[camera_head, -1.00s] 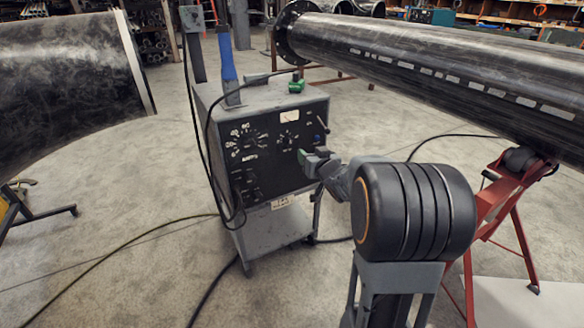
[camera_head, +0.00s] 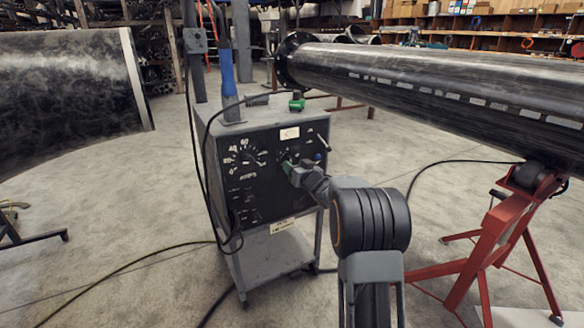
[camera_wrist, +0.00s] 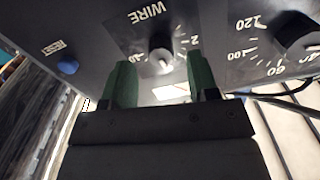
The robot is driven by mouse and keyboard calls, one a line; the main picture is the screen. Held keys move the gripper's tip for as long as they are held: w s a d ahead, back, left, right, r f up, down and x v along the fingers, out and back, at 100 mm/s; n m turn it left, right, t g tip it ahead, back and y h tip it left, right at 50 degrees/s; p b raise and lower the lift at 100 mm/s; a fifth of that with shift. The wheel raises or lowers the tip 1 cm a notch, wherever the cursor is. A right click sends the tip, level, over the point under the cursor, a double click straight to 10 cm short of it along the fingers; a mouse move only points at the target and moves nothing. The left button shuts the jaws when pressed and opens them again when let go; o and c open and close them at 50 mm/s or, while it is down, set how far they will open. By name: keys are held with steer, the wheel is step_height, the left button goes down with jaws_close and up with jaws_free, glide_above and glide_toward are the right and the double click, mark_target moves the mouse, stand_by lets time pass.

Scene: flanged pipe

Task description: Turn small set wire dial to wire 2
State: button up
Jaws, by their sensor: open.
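In the head view, my gripper (camera_head: 298,172) is in front of the panel and hides most of the dial.
A red pipe stand (camera_head: 490,250) holds a long flanged pipe (camera_head: 430,82) on the right. A cable hangs down the machine's left side.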

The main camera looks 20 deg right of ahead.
steer(key=shift+w+a, duration=0.1)
steer(key=shift+w, duration=1.1)
steer(key=shift+c, duration=0.3)
steer(key=c, duration=0.9)
steer(key=shift+o, duration=0.2)
